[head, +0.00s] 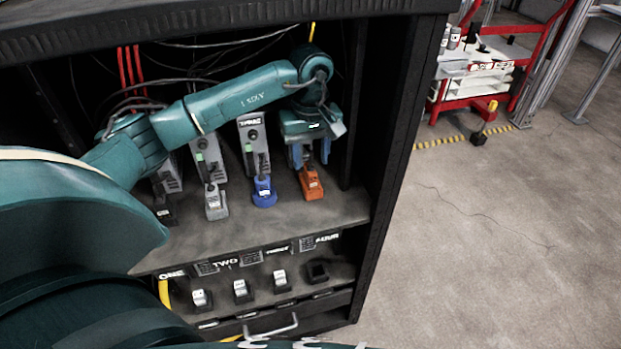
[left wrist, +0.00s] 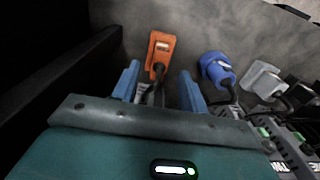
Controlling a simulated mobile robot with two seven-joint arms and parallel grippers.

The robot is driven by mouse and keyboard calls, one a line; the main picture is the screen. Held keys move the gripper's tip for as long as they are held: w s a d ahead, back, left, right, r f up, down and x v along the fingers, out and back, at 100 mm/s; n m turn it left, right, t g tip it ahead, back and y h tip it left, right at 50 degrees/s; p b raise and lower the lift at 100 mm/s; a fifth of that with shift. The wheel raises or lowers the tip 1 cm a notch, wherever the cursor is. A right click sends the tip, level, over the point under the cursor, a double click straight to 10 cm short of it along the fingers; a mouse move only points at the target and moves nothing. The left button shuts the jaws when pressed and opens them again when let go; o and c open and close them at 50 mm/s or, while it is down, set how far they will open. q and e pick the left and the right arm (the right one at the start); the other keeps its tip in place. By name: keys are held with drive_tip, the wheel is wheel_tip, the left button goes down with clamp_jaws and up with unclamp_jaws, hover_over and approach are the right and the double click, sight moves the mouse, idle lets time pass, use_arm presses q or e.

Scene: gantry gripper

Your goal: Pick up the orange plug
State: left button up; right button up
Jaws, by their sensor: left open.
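The orange plug (head: 311,183) lies on the cabinet shelf (head: 255,232), rightmost in the row of plugs in the head view. It also shows in the left wrist view (left wrist: 161,46), just beyond my fingertips, with a dark cable running back between the fingers. My left gripper (head: 309,158) is open, with its blue fingers on either side of that cable, behind the plug. In the left wrist view the left gripper (left wrist: 160,82) holds nothing. I cannot tell its exact height above the shelf. My right gripper does not show.
A blue plug (head: 264,192) lies close left of the orange one, then a grey plug (head: 215,203) and a black plug (head: 166,214). The cabinet's dark right wall (left wrist: 70,80) is close to my gripper. Labelled sockets (head: 240,291) sit on the lower shelf.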

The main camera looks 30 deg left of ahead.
sight(310, 168)
use_arm(q)
wheel_tip(310, 168, down, 5)
drive_tip(key=shift+w+a+f, duration=0.1)
drive_tip(key=shift+w+a, duration=0.05)
drive_tip(key=shift+c, duration=0.4)
clamp_jaws()
